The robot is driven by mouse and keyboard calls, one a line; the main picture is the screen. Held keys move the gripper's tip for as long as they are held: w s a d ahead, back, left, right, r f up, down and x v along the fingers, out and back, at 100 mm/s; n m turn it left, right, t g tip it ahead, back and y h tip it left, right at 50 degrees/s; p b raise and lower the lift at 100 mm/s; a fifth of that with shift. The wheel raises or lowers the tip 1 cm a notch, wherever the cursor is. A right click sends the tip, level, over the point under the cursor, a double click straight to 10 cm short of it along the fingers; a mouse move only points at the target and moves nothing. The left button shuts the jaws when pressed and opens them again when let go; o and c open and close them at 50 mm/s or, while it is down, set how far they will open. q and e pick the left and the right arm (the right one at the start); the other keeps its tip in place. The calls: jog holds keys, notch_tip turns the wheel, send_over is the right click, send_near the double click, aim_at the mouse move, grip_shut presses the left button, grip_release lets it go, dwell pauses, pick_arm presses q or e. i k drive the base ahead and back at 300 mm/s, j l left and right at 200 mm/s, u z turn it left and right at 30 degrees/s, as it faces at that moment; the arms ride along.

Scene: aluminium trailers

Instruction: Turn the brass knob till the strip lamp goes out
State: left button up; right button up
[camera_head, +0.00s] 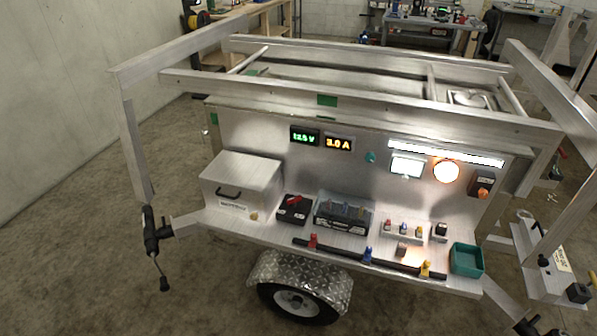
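A brass-coloured knob (254,216) sits low at the right front corner of the metal box on the trailer's shelf; it is small, and its setting cannot be read. The strip lamp (445,152) is a long white bar along the upper right of the upright panel and is brightly lit. Neither of my grippers can be made out in this view, and nothing is seen touching the knob.
Lit meters (321,138) and a small screen (407,166) are on the panel. Aluminium rails (360,98) frame the top. Floor at left is clear.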

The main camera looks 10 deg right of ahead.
aim_at(254, 215)
jog(key=i, duration=0.65)
jog(key=k+l+u, duration=0.15)
jog(key=l, duration=0.25)
jog(key=k+l+u, duration=0.2)
jog(key=l, duration=0.2)
jog(key=k+l+u, duration=0.15)
jog(key=k+l, duration=0.15)
